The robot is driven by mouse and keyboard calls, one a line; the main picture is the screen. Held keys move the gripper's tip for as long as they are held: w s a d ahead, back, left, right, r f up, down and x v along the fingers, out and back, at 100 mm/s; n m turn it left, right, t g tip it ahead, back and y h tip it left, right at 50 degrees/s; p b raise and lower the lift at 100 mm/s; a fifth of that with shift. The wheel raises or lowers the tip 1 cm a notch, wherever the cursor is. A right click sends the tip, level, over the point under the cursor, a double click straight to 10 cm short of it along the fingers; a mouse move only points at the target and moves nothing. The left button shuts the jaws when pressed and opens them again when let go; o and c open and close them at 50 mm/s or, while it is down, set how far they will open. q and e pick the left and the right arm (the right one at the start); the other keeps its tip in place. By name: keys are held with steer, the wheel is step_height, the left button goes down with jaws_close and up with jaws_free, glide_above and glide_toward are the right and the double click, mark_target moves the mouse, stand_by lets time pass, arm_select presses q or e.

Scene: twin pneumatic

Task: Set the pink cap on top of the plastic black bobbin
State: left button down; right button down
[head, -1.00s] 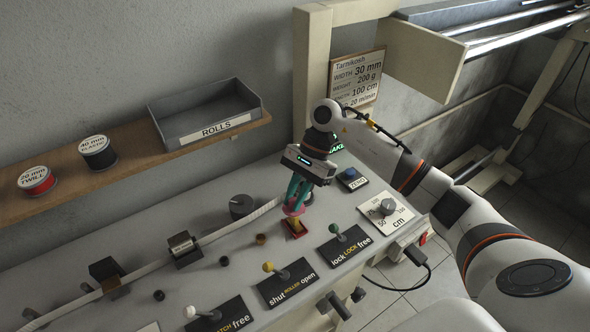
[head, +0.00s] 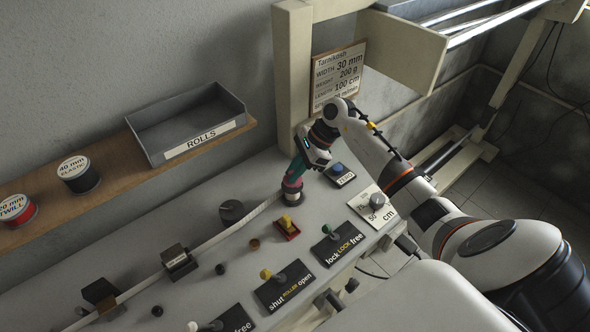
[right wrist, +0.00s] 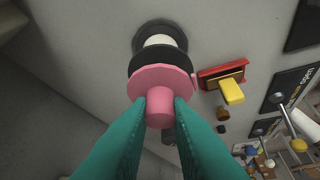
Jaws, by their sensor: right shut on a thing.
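The pink cap (right wrist: 160,78) is a flat disc with a round knob. My right gripper (right wrist: 160,110) is shut on the knob, its teal fingers on either side. The cap is in line with the black bobbin (right wrist: 158,58), whose dark flanges and pale core show behind the disc; I cannot tell whether they touch. In the head view my right gripper (head: 293,178) points down over the bobbin (head: 293,199) on the grey panel, and the cap is a small pink patch between them. My left gripper is not in view.
A yellow switch on a red base (head: 287,227) stands close beside the bobbin. A blue button (head: 339,170) and a dial (head: 376,203) are to the right. A pale strip (head: 215,237) runs left along the panel. A grey tray (head: 187,122) sits on the shelf behind.

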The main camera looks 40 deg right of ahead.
steer(key=shift+f, duration=0.55)
steer(key=shift+f, duration=0.1)
steer(key=shift+f+b, duration=0.25)
steer(key=shift+b, duration=0.1)
steer(key=c, duration=1.3)
jaws_free()
steer(key=shift+r, duration=0.1)
steer(key=shift+c, duration=0.2)
